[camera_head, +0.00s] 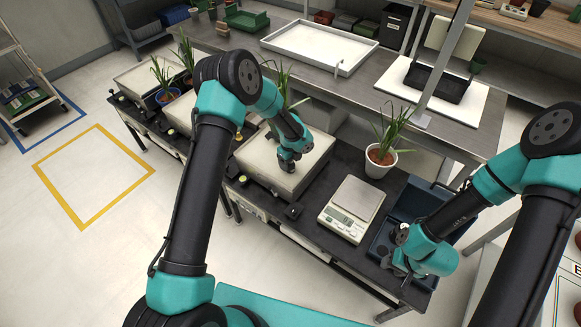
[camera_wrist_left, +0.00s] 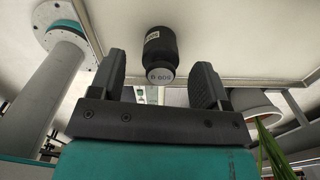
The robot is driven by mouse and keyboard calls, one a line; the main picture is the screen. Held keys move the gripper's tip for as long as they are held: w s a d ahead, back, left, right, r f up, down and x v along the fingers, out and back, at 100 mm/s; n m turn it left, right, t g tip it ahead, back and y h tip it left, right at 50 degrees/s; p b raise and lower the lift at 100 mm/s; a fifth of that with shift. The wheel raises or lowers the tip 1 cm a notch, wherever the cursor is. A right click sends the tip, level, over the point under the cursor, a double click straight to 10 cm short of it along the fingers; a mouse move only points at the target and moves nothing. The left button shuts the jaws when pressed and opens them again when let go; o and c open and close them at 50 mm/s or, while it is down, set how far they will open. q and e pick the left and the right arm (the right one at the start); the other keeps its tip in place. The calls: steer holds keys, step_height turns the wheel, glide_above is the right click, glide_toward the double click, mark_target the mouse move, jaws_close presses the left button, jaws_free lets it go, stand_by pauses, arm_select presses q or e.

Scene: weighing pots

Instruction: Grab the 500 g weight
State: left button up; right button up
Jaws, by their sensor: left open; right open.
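The black 500 g weight (camera_wrist_left: 160,52) shows in the left wrist view, a dark cylinder with a pale face and an upside-down label. It is between and just beyond the fingers of my left gripper (camera_wrist_left: 160,80), which is open; I cannot tell whether they touch it. In the head view my left gripper (camera_head: 287,161) is low over a pale platform scale (camera_head: 260,160), and the weight is not clearly visible there. My right gripper (camera_head: 396,262) is beside the dark blue tray (camera_head: 385,215) at the bench's right end; its fingers are hard to make out.
A small digital scale (camera_head: 352,208) stands between the two grippers. A white pot (camera_head: 378,165) with a spiky plant is behind it. Another plant (camera_head: 280,82) rises behind the left arm. A blue pot (camera_head: 168,97) stands further left.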

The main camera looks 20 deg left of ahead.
mark_target(291, 165)
arm_select(q)
steer(key=shift+d+f, duration=0.1)
steer(key=shift+f, duration=1.4)
steer(key=shift+c, duration=0.2)
jaws_close()
steer(key=shift+r, duration=0.1)
steer(key=shift+w+r, duration=0.1)
steer(key=shift+r, duration=1.4)
steer(key=shift+s+r, duration=0.25)
steer(key=shift+r, duration=0.05)
steer(key=s+d+r, duration=0.1)
steer(key=s+d, duration=0.3)
steer(key=s, duration=1.1)
steer(key=shift+d+r, duration=0.15)
steer(key=shift+d, duration=0.05)
